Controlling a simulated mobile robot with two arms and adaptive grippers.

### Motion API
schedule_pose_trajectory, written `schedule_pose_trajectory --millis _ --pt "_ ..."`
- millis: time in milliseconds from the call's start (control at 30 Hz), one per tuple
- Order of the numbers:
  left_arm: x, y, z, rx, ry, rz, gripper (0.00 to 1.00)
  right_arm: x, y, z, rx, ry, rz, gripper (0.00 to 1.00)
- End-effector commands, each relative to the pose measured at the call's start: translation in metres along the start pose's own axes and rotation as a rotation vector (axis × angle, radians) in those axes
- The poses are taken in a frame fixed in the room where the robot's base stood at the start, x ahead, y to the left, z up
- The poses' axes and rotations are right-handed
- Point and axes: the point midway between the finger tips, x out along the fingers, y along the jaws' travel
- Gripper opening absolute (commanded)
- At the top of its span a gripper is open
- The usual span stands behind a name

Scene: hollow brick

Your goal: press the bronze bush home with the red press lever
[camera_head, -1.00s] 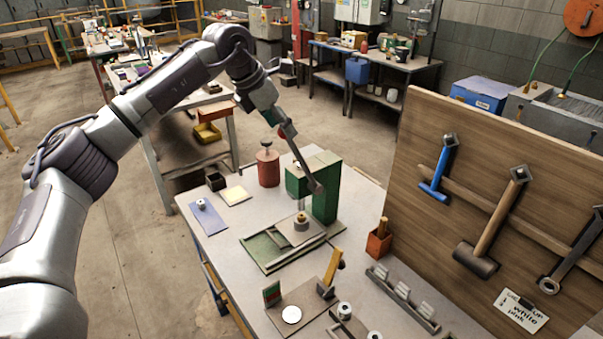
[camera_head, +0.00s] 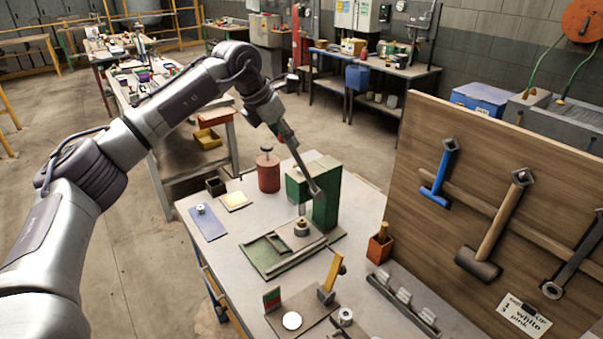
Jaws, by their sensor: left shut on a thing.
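The green press (camera_head: 326,201) stands on the table with its long grey lever (camera_head: 302,166) slanting up to the left. My left gripper (camera_head: 281,124) is shut on the lever's red grip (camera_head: 287,135), which is partly covered by the fingers. The bronze bush (camera_head: 301,224) sits upright in a pale holder below the press head. The press ram above it is small, and I cannot tell whether it touches the bush. My right gripper is not in view.
A red canister (camera_head: 268,172) stands close behind and left of the press. A tool board (camera_head: 480,190) with hammers rises at the right. A yellow-handled tool (camera_head: 333,270) and a white disc (camera_head: 292,321) are at the front.

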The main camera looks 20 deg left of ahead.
Motion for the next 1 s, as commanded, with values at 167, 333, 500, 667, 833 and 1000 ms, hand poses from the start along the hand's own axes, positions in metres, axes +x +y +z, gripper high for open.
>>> schedule_pose_trajectory --millis 167,333,500,667,833,1000 --pt "0.0 0.0 0.0 0.0 0.0 0.0 0.0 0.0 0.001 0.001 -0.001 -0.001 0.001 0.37" --pt "0.0 0.0 0.0 0.0 0.0 0.0 0.0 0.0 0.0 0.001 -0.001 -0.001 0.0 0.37" --pt "0.0 0.0 0.0 0.0 0.0 0.0 0.0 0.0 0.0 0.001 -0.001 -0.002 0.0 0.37" --pt "0.001 0.0 -0.004 -0.001 0.0 0.0 0.0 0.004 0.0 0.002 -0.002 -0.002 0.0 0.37" --pt "0.003 0.001 -0.013 -0.001 0.002 0.0 0.0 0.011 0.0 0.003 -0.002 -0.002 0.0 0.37" --pt "0.005 0.0 -0.023 -0.001 0.005 0.0 0.0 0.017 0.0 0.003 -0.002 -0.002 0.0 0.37"
